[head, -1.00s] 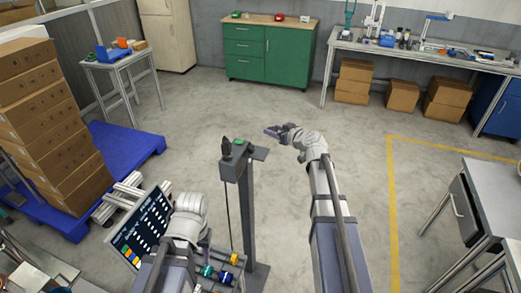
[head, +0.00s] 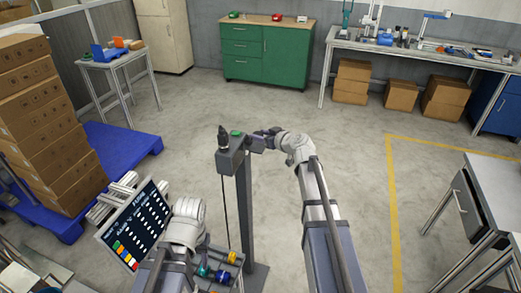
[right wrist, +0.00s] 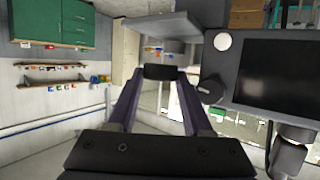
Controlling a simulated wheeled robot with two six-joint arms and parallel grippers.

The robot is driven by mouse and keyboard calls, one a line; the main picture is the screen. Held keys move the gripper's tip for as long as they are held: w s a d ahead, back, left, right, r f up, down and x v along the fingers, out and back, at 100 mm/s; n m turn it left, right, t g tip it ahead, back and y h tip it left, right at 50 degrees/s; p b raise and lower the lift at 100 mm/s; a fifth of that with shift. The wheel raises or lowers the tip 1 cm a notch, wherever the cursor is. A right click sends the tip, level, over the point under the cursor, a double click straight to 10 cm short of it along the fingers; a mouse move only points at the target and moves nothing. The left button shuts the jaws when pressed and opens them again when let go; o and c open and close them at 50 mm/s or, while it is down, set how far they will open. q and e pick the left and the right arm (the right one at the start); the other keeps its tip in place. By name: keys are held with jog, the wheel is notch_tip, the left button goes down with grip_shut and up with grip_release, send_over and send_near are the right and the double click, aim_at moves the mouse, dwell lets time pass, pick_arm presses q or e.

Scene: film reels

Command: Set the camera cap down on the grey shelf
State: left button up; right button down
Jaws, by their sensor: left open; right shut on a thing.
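The camera cap (right wrist: 159,72), small and black, is held between the two fingertips of my right gripper (right wrist: 158,80) in the right wrist view. In the head view my right gripper (head: 266,137) is shut at the right side of the grey post's head, by the shelf there; the cap is too small to make out. The grey shelf (right wrist: 160,25) shows as a pale plate just beyond the cap in the right wrist view. I cannot tell whether the cap touches it.
A dark screen (right wrist: 290,75) is close on the right in the right wrist view. Coloured reels (head: 222,275) sit low near my left arm.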

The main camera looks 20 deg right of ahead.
aim_at(261, 148)
jog(key=shift+f+b, duration=1.95)
jog(key=shift+r, duration=0.15)
jog(key=shift+c, duration=1.6)
grip_release()
jog(key=shift+r+p, duration=0.15)
jog(key=shift+p, duration=0.15)
jog(key=p+v, duration=0.3)
jog(key=v, duration=0.9)
jog(key=shift+p, duration=0.4)
